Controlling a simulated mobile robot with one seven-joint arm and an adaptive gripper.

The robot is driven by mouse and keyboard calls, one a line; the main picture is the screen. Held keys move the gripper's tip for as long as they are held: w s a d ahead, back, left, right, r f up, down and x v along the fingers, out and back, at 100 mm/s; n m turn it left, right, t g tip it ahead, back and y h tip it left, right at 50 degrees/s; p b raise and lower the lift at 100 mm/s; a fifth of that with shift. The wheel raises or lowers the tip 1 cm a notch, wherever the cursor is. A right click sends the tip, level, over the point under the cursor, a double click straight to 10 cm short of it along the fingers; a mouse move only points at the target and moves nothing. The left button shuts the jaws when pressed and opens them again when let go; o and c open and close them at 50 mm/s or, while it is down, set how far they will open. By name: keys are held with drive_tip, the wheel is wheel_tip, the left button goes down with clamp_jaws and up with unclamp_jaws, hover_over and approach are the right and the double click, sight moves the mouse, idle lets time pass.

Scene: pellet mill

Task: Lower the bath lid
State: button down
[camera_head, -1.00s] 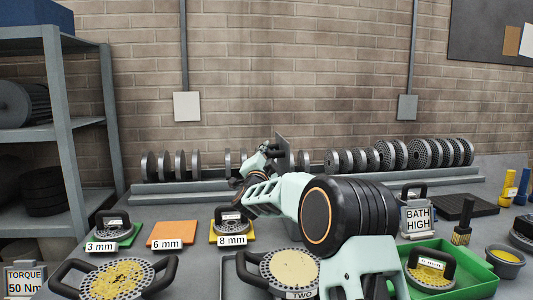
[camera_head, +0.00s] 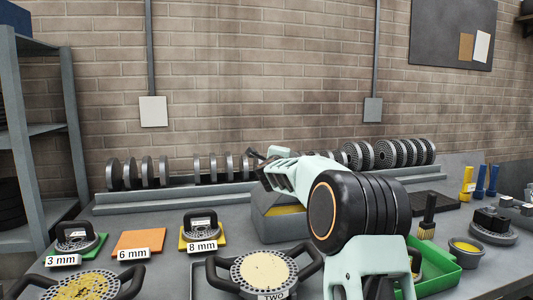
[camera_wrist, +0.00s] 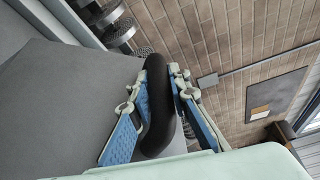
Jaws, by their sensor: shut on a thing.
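The bath (camera_head: 280,228) is a grey box behind the plates on the bench, with yellow contents showing in its opening. My arm hides its right side. My gripper (camera_head: 262,156) is above the bath, small and partly hidden by my arm in the head view. In the wrist view my gripper (camera_wrist: 162,90) is shut on a thick black handle (camera_wrist: 157,125), one blue-padded finger on each side. A broad grey panel (camera_wrist: 65,100) beside the handle looks like the lid. The lid's exact angle is hard to tell.
A row of grey discs (camera_head: 163,171) stands on a rack behind. Handled plates, among them one marked TWO (camera_head: 263,270), fill the front. A green tray (camera_head: 437,268), a brush (camera_head: 428,218) and a yellow-filled bowl (camera_head: 466,251) are at right.

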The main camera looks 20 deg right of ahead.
drive_tip(key=d+f+m+g+y+b, duration=0.1)
drive_tip(key=d+f+m+y+b, duration=0.1)
drive_tip(key=d+f+m, duration=0.4)
drive_tip(key=shift+d+f+g+y, duration=0.35)
drive_tip(key=shift+d+f, duration=1.3)
drive_tip(key=shift+f, duration=1.35)
drive_tip(key=c, duration=1.8)
unclamp_jaws()
drive_tip(key=shift+s, duration=0.1)
